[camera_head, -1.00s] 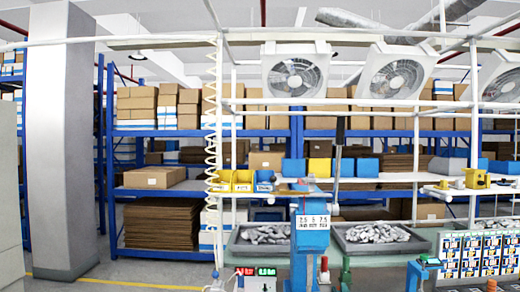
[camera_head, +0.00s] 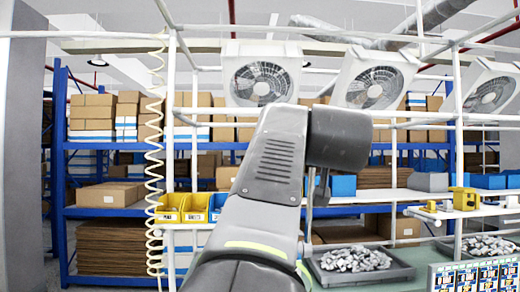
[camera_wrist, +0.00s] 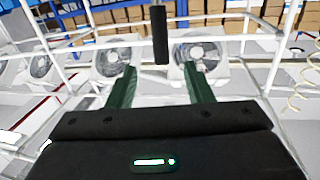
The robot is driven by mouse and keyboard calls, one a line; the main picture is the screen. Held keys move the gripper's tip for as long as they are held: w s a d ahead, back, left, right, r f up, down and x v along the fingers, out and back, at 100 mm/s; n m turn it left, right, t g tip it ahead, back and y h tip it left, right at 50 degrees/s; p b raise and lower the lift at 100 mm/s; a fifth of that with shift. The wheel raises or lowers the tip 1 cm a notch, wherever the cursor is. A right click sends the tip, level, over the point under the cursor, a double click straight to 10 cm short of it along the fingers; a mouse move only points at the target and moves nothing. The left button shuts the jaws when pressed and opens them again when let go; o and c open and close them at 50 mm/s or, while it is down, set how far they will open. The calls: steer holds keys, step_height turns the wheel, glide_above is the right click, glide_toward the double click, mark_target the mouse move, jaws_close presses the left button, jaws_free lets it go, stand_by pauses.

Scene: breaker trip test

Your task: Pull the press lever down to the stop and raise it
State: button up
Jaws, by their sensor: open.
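The press lever's black handle (camera_wrist: 159,35) stands upright in the wrist view. It lies in line with the gap between the two green fingers of my gripper (camera_wrist: 160,70). The fingers are open, with nothing gripped. The handle appears beyond the fingertips, but its exact distance is hard to tell. In the head view my arm covers the blue press and most of the lever. A thin rod (camera_head: 310,186) shows just below my arm; I cannot tell for sure whether it is the lever. My fingers are not clear in the head view.
Yellow bins (camera_head: 195,208) sit left of my arm. White frame posts (camera_head: 459,150), fans (camera_head: 262,80) and blue shelving (camera_head: 95,212) with cartons stand behind.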

steer(key=w+p, duration=0.1)
steer(key=w, duration=0.3)
steer(key=w+d+p, duration=0.1)
steer(key=w+p, duration=0.1)
steer(key=w, duration=0.3)
steer(key=w+d+p, duration=0.1)
steer(key=w, duration=0.3)
steer(key=shift+w+r, duration=0.15)
steer(key=shift+w, duration=0.05)
steer(key=shift+c, duration=0.5)
jaws_close()
